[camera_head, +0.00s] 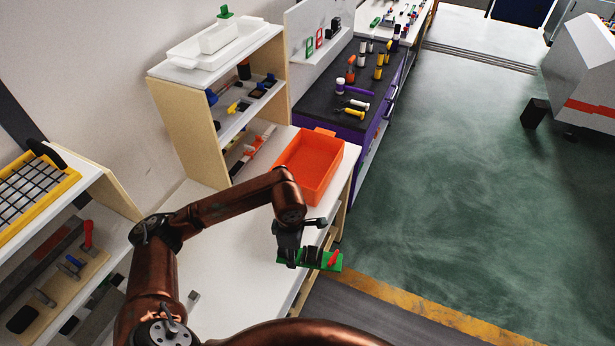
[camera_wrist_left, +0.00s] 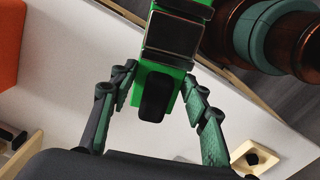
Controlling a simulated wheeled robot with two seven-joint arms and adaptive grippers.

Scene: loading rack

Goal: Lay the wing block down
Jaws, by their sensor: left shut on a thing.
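The wing block is a green piece with black parts and a red piece on it, seen near the middle of the head view (camera_head: 322,266). My left gripper (camera_head: 290,256) is shut on its left end. In the left wrist view the block's green body (camera_wrist_left: 188,102) lies between the two fingers, with a black rounded part on its near end. In the head view the block overlaps the right edge of the white table (camera_head: 235,285); its height above it is hard to tell. My right gripper is out of view; a copper arm crosses the bottom of the head view.
An orange bin (camera_head: 310,168) stands at the table's far end. A white-topped shelf unit (camera_head: 185,125) stands behind the table on the left. A purple workbench (camera_head: 355,120) with small bottles and tools is beyond. The white table's middle is mostly bare.

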